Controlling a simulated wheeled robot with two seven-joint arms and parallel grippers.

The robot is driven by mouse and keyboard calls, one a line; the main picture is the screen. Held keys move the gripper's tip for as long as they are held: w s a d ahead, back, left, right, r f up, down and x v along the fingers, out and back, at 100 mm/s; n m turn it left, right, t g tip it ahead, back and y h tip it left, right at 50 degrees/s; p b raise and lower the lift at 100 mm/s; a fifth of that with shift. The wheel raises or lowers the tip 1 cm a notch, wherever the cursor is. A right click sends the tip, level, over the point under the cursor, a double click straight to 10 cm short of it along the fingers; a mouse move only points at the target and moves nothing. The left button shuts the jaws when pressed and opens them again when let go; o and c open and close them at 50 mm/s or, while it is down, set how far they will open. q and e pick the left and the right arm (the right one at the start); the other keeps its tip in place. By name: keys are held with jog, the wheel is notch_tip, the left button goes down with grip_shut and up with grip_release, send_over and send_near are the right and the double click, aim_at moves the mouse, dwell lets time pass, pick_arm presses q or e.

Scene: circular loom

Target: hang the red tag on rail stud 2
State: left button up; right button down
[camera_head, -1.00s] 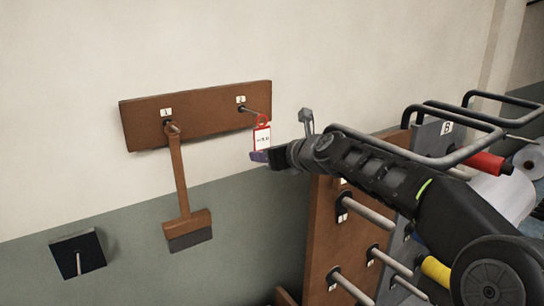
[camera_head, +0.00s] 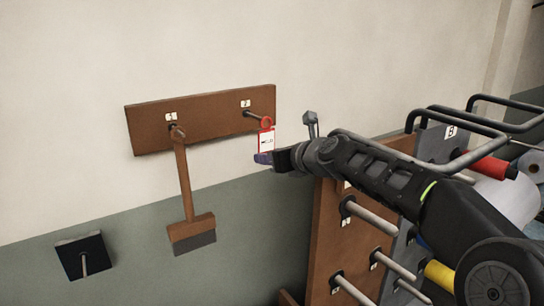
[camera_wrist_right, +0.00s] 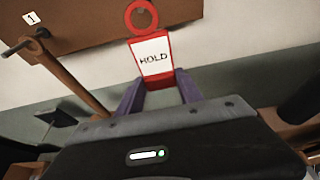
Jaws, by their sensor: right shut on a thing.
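The red tag (camera_head: 266,139) has a red ring at its top and a white face; in the right wrist view the tag (camera_wrist_right: 153,57) reads HOLD. My right gripper (camera_head: 262,158) is shut on its lower end and holds it upright. The ring (camera_head: 266,122) is at the tip of stud 2 (camera_head: 255,115) on the brown rail (camera_head: 215,121). I cannot tell whether the stud passes through the ring. My left gripper is not in view.
A brush (camera_head: 186,190) hangs on stud 1, left of the tag. A dark plate with a peg (camera_head: 83,256) is on the wall at lower left. A brown panel with several pegs (camera_head: 345,240) and grey rod loops (camera_head: 470,125) stand at the right.

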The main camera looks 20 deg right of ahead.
jog(key=shift+w, duration=0.15)
jog(key=shift+w+a+p, duration=0.1)
jog(key=shift+w+p, duration=0.35)
jog(key=shift+w, duration=0.4)
dwell(0.3)
dwell(0.4)
jog(key=shift+w+a+p, duration=0.1)
jog(key=shift+w+p, duration=0.25)
jog(key=shift+f, duration=0.1)
jog(key=shift+f, duration=0.15)
